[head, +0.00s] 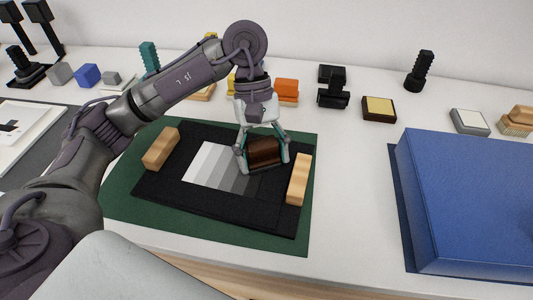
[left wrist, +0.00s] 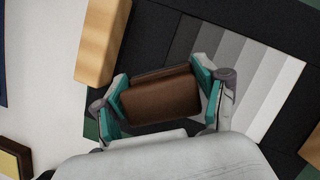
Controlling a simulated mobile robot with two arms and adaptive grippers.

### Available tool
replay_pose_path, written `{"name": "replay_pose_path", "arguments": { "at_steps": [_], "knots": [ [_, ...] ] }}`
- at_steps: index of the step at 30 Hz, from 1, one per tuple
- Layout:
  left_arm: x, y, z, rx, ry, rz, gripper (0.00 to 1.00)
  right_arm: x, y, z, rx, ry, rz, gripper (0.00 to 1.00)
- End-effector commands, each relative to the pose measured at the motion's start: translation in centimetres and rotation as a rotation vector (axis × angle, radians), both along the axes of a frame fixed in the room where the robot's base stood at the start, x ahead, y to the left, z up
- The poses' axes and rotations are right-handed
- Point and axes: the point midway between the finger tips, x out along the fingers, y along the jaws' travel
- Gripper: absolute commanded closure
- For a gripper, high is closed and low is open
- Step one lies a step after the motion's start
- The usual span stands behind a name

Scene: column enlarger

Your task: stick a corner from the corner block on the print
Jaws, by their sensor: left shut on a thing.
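My left gripper (head: 264,163) is shut on a dark brown block (head: 264,151). In the left wrist view the brown block (left wrist: 160,98) sits between both teal-edged fingers; whether it touches what is below is unclear. It is over the right end of the print (head: 215,168), a strip of grey steps from white to dark. The print also shows in the left wrist view (left wrist: 262,78). It lies on a black board (head: 215,207); its right end is partly hidden by the gripper. I cannot make out any separate corner. My right gripper is not in view.
Wooden bars (head: 161,148) and (head: 299,180) lie on the board's left and right sides. A green mat (head: 125,200) is beneath. A large blue box (head: 470,195) stands right. A dark block with a cream top (head: 379,109) and several small items line the back.

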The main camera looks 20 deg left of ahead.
Motion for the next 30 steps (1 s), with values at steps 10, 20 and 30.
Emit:
{"name": "replay_pose_path", "arguments": {
  "at_steps": [10, 20, 30],
  "knots": [
    [-0.2, 1.2, -0.2, 0.0, -0.002, 0.002, 0.78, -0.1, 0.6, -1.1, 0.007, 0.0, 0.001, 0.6],
    [-0.2, 1.4, -0.2, 0.0, -0.001, 0.001, 0.78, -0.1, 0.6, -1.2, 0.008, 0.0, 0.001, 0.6],
    [-0.4, 2.5, 0.0, 0.0, -0.002, -0.001, 0.78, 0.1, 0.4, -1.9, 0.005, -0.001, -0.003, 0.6]
  ]
}}
